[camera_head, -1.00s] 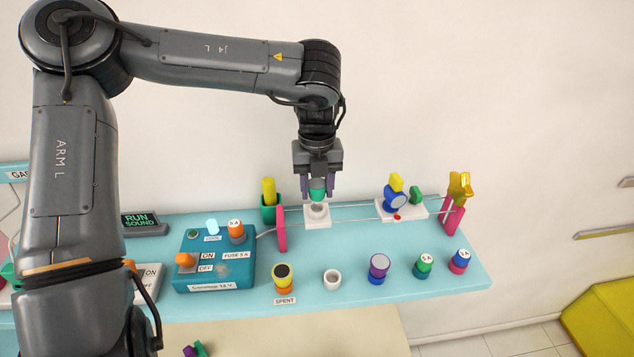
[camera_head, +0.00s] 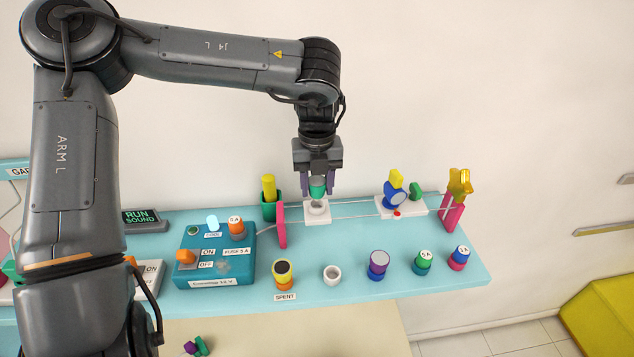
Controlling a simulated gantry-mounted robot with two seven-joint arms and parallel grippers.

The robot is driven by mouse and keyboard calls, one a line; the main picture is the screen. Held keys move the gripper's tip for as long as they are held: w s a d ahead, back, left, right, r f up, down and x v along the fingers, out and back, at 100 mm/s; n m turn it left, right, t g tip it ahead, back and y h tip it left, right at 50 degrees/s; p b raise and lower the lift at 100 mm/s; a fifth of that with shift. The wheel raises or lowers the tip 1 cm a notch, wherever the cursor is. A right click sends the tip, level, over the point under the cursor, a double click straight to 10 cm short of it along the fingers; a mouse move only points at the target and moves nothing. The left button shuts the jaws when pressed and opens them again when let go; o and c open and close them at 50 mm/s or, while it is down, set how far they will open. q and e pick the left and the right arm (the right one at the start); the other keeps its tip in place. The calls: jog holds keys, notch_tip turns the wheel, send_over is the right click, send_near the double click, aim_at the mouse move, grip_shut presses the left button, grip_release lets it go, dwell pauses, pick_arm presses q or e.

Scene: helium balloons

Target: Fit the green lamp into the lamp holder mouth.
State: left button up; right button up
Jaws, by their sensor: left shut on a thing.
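My left gripper (camera_head: 317,188) points down above the back of the blue shelf. It is shut on the green lamp (camera_head: 317,189), which has a pale grey top and is held upright between the two purple fingers. The white lamp holder (camera_head: 318,216) sits right below the lamp on the shelf. The lamp's lower end is at the holder's mouth; I cannot tell whether it is inside it or just above it. My right gripper is not in view.
A blue control box (camera_head: 214,256) stands to the left. A pink post (camera_head: 281,226) and a green cup (camera_head: 270,207) are close left of the holder. Several small cylinders and a white cup (camera_head: 332,275) line the shelf's front.

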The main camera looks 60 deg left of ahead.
pick_arm(q)
jog(key=shift+f, duration=0.2)
dwell(0.4)
jog(key=shift+f+b, duration=0.8)
jog(key=shift+f, duration=0.35)
jog(key=o, duration=1.2)
jog(key=shift+c, duration=0.2)
jog(key=shift+r, duration=0.15)
notch_tip(320, 180, up, 6)
jog(key=p, duration=0.5)
jog(key=shift+f, duration=0.2)
jog(key=shift+r+p, duration=0.4)
jog(key=shift+r, duration=0.65)
